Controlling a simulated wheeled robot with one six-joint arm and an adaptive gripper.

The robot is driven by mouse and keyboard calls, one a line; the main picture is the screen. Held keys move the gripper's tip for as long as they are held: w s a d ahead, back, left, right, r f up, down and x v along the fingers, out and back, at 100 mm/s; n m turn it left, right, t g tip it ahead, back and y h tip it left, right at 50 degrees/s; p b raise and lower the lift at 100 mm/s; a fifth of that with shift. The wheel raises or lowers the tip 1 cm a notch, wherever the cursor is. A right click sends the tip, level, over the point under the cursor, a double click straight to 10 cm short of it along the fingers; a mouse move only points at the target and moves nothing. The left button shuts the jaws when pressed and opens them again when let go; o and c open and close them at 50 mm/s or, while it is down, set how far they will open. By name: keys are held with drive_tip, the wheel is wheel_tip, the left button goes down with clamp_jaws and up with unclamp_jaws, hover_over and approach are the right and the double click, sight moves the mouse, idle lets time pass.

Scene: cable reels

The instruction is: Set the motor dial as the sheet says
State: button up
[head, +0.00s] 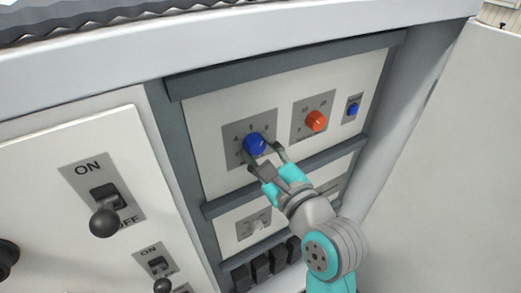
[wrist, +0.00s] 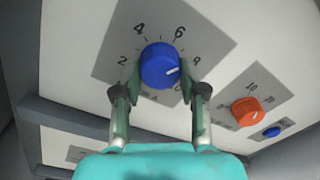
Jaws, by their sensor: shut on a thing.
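A blue dial (head: 255,143) sits on a grey plate on the white panel. In the wrist view the blue dial (wrist: 158,62) has the figures 2, 4, 6 and 8 around it, with another partly hidden at lower right. Its pale pointer line is on the right side, roughly towards the 8; the exact setting is hard to read. My gripper (head: 262,154) has one finger on each side of the dial and is shut on it. The fingers also show in the wrist view (wrist: 161,88). No readable instruction sheet is in view.
An orange dial (head: 316,121) and a small blue button (head: 353,109) are to the right. A large ON/OFF lever switch (head: 105,207) stands out at left. Grey rails (head: 290,68) run above and below the dial panel. Black switches (head: 262,267) sit lower down.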

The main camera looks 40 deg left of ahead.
drive_tip(key=shift+f, duration=0.1)
drive_tip(key=o, duration=1.1)
drive_tip(key=shift+o, duration=0.2)
drive_tip(key=v, duration=1.2)
